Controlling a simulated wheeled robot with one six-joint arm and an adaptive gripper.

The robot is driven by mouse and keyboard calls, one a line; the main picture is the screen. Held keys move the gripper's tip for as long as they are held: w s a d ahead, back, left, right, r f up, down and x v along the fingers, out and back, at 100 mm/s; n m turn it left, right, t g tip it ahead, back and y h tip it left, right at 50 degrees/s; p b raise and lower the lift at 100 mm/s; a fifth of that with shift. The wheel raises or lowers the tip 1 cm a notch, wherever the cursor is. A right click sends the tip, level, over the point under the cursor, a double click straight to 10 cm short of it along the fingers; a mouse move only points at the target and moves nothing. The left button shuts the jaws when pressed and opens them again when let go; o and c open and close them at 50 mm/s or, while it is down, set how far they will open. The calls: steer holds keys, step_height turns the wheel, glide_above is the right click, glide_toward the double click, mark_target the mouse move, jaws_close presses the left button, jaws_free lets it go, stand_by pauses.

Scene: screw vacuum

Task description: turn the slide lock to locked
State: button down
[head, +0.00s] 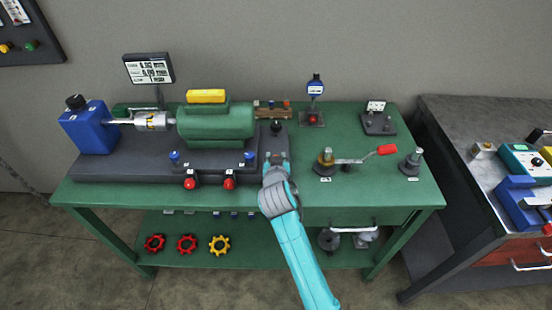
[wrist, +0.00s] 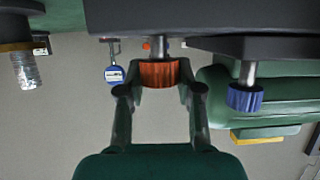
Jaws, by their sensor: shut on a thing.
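In the wrist view an orange-red ribbed knob (wrist: 158,74) sits on a short grey stem that comes from the dark machine base (wrist: 200,15). I take it to be the slide lock, but no label shows. My gripper (wrist: 159,86) has one finger on each side of the knob and is shut on it. In the head view my gripper (head: 272,162) is at the right end of the dark base (head: 135,168), and my arm hides the knob there. The knob's lock position cannot be read.
A blue knob (wrist: 245,97) stands close beside the held knob. The green pump body (head: 215,122) lies left of my arm. A red-handled lever (head: 387,150) and a blue dial gauge (head: 316,86) stand to the right. The green bench (head: 300,213) has bare surface at its front right.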

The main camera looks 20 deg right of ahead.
steer(key=m+g+h, duration=0.1)
steer(key=m+h, duration=0.2)
steer(key=shift+w+a+g+h, duration=0.1)
steer(key=shift+a+g+h, duration=0.05)
steer(key=shift+g+h, duration=0.2)
steer(key=shift+m+g+h, duration=1.55)
steer(key=shift+m+g, duration=0.2)
steer(key=shift+m, duration=0.45)
steer(key=shift+f, duration=0.1)
steer(key=c, duration=0.7)
jaws_free()
steer(key=shift+c, duration=0.2)
step_height(320, 180, up, 10)
steer(key=shift+r, duration=0.1)
